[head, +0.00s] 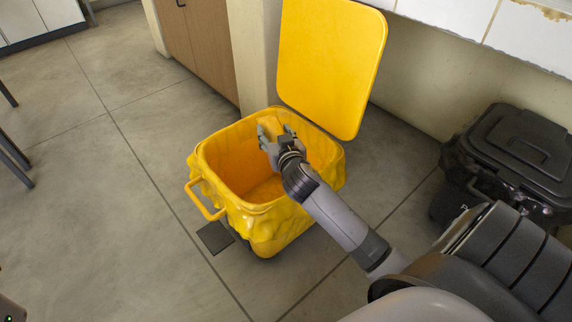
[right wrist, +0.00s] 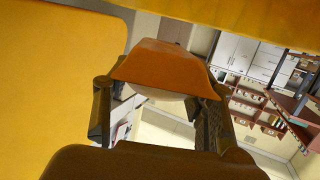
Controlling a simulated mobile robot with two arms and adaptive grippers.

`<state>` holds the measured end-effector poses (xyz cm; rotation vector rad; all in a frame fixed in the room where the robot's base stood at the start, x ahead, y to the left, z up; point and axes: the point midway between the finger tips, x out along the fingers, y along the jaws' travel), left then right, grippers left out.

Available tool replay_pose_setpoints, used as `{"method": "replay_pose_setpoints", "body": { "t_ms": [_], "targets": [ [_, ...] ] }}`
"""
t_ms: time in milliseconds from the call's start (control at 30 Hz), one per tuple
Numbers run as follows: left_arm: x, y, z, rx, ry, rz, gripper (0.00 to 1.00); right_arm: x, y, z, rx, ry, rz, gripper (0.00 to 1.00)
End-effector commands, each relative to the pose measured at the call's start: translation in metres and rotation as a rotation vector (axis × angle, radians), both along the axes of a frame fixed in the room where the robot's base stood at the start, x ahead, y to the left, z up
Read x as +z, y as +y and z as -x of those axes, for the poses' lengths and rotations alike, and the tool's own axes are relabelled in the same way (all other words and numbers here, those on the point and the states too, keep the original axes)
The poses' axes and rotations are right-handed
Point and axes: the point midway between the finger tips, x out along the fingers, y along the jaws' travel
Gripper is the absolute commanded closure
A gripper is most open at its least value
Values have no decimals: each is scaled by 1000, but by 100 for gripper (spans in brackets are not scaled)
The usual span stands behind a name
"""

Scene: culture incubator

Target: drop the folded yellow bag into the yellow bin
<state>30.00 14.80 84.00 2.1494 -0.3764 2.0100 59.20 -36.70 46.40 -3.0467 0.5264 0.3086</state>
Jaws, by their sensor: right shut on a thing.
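The yellow bin (head: 205,160) stands on the floor with its lid (head: 335,60) up and a yellow liner over its rim. My right gripper (head: 268,128) is over the bin's opening, near its back wall. It is shut on the folded yellow bag (head: 269,123), which shows small between the fingers. In the right wrist view the folded bag (right wrist: 165,68) looks orange-brown and sits between the two fingers (right wrist: 160,110). Yellow surfaces fill the left and top of that view. The bag's lower side and the gap to the bin floor are hard to judge. My left gripper is not in view.
A black lidded bin (head: 520,150) stands at the right. A wooden cabinet (head: 198,45) and a wall are behind the yellow bin. A foot pedal (head: 214,237) is at the bin's front.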

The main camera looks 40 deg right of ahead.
Motion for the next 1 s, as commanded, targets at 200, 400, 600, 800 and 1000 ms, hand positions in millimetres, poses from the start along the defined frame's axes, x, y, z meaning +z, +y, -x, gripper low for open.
{"method": "replay_pose_setpoints", "body": {
  "t_ms": [200,400,600,800,1000],
  "targets": [
    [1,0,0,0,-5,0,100,0,0,0,0,-1,0,78],
    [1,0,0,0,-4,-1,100,0,0,0,0,-1,0,42],
    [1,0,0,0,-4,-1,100,0,0,0,0,-1,0,28],
    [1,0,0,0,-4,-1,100,0,0,0,0,0,0,25],
    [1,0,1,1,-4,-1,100,-1,1,3,0,1,-1,25]
  ]
}}
